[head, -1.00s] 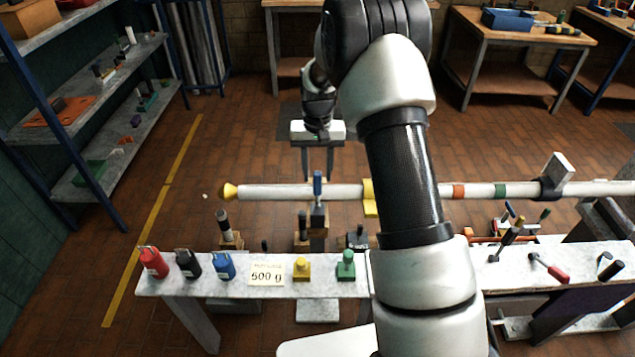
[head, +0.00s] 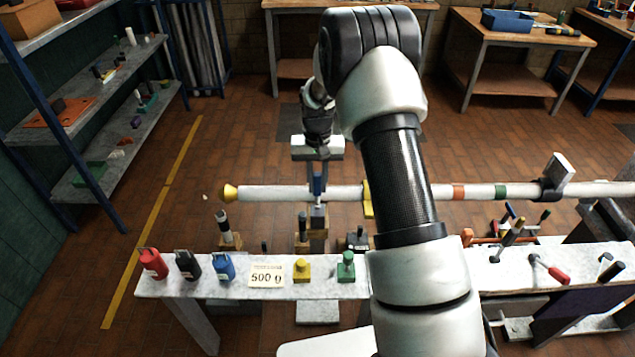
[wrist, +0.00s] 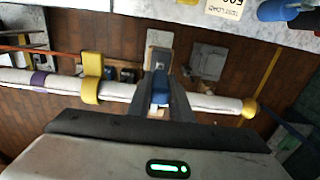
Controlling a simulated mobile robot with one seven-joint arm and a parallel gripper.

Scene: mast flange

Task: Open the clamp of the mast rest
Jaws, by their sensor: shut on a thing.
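The white mast (head: 280,192) lies level across the mast rest (head: 318,217), a stand with a wooden block. The clamp's blue lever (head: 317,186) stands upright at the mast. My gripper (head: 318,170) reaches it from the far side and above. In the wrist view, the blue lever (wrist: 160,90) sits between the two dark fingers of my gripper (wrist: 161,88), which are shut on it. The mast (wrist: 200,101) runs behind the fingers there. The fingers hide part of the lever and the clamp.
A narrow grey bench (head: 325,290) in front carries red, black and blue items, a "500 g" card (head: 266,275), and yellow and green pieces. A yellow collar (head: 368,198) is on the mast right of the clamp.

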